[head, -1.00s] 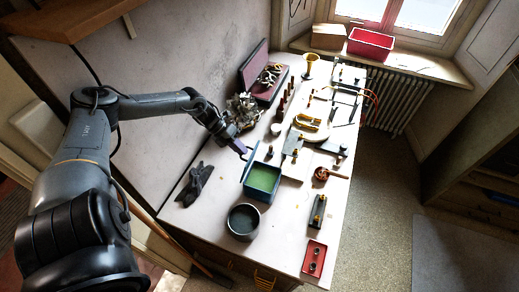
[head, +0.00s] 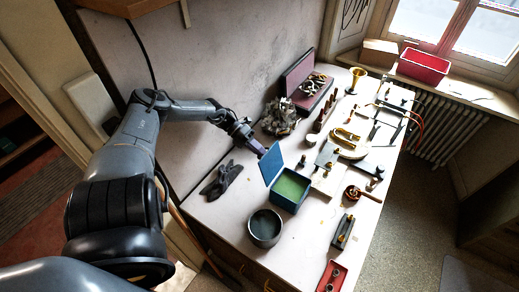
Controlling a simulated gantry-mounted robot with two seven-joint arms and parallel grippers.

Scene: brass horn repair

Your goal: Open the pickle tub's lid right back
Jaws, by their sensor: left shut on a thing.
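The pickle tub (head: 284,204) is a blue box with green liquid inside, standing on the bench in the head view. Its blue lid (head: 271,167) stands up along the tub's left edge, leaning back to the left, and the tub is uncovered. My left gripper (head: 259,151) is shut on the lid near its upper edge. The fingertips are small and partly hidden by the lid. My right gripper is out of view.
A dark round pot (head: 265,228) stands just in front of the tub. Dark gloves (head: 222,180) lie to the left near the wall. A pile of metal parts (head: 281,117) is behind my gripper. Several tools crowd the bench to the right.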

